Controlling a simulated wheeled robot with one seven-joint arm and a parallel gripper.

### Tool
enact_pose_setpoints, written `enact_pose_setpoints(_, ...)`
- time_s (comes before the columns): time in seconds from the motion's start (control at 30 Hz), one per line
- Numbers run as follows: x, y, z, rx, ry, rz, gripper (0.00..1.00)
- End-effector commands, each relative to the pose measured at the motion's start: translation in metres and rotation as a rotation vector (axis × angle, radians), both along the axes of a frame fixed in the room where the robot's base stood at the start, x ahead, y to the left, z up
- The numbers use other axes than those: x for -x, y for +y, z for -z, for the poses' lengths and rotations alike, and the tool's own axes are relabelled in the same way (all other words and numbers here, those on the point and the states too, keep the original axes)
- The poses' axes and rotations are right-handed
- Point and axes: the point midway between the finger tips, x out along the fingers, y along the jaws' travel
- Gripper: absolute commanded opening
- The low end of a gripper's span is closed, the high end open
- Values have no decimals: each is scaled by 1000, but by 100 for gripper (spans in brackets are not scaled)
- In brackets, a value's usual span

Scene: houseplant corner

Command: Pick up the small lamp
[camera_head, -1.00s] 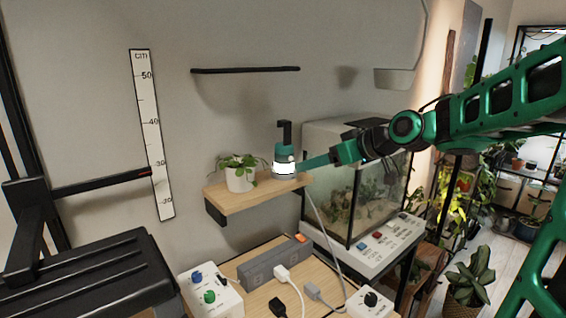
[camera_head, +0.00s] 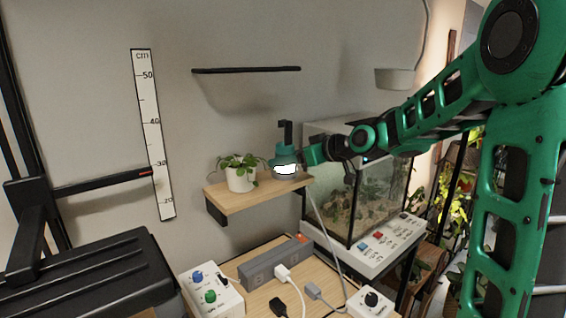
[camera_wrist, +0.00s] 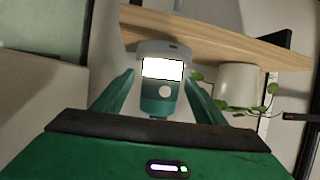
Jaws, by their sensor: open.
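The small lamp (camera_head: 284,169) stands upright on the right end of a wooden wall shelf (camera_head: 232,199). It has a grey base, a bright white lit band, and a teal upper part with a black piece above. In the wrist view the lamp (camera_wrist: 161,92) appears upside down, with a round pale button on its teal part. My gripper (camera_head: 298,157) reaches it from the right. In the wrist view my gripper (camera_wrist: 160,80) is open, with one green finger on each side of the lamp. Small gaps show beside the lamp, so I see no clear grip.
A white potted plant (camera_head: 240,179) stands just left of the lamp. A glass terrarium (camera_head: 352,195) is close on the right, under my arm. A thin black shelf (camera_head: 246,70) is above. A power strip (camera_head: 275,262) and control boxes (camera_head: 211,291) sit on the table below.

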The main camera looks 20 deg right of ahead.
Motion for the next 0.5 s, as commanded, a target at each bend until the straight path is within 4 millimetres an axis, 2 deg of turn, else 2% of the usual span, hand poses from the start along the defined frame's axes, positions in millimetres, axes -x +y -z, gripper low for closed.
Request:
enact_pose_setpoints(0.13,-12,8,5,1,-2,-2,65)
enact_pose_setpoints(0.4,-14,9,6,0,-2,0,65)
enact_pose_setpoints(0.43,-14,9,6,0,-2,0,63)
enact_pose_setpoints(0.5,-14,9,6,0,-2,0,46)
